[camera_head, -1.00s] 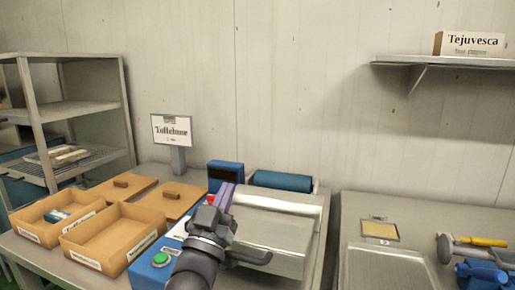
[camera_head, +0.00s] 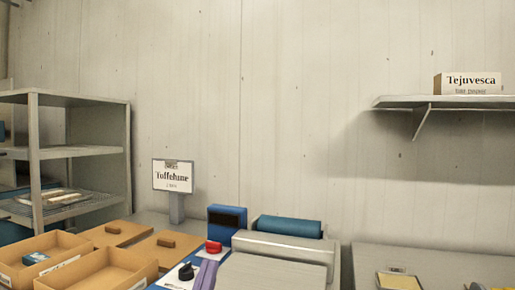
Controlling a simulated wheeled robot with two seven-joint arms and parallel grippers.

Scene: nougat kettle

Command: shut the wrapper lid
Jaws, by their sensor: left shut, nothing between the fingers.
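The wrapper (camera_head: 228,220) stands on the table at the bottom centre, with a blue body and a teal roll (camera_head: 289,226) at its back. Its pale metal lid (camera_head: 268,273) is in front of a metal housing (camera_head: 285,247); the picture's bottom edge cuts it off, and I cannot tell how far it is open. My left gripper (camera_head: 207,273) shows only as purple fingers at the bottom edge, shut and empty, just left of the lid. Whether it touches the lid is unclear. My right gripper is out of view.
A red knob (camera_head: 213,247) and a black knob (camera_head: 186,271) sit left of the lid. Cardboard boxes (camera_head: 100,272) and a sign (camera_head: 173,176) stand further left. A wall shelf (camera_head: 450,102) is at upper right.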

